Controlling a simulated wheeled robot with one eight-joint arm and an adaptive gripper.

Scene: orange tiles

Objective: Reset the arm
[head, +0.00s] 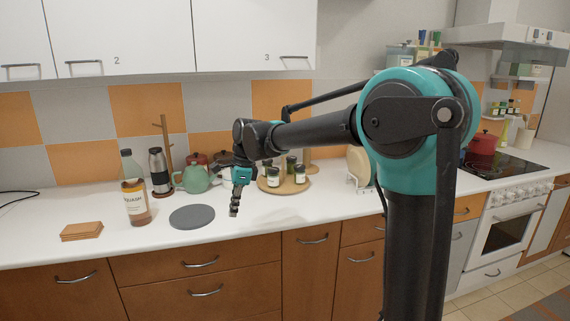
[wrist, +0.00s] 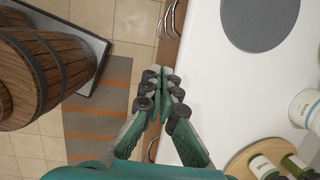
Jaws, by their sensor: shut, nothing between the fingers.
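My gripper (head: 235,210) hangs pointing down at the front edge of the white counter, at the end of my black and teal arm. In the wrist view my gripper (wrist: 164,78) has its green fingers closed together at the tips, with nothing between them. The fingertips show over the counter's front edge, with the floor to their left. The arm reaches out to the left across the counter.
A grey round mat (head: 192,217), a squash bottle (head: 135,200) and brown coasters (head: 82,231) lie left of my gripper. A wooden tray (head: 284,190) with jars stands behind it. A wooden barrel (wrist: 50,60) stands on the floor side. The counter front (head: 310,206) is clear.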

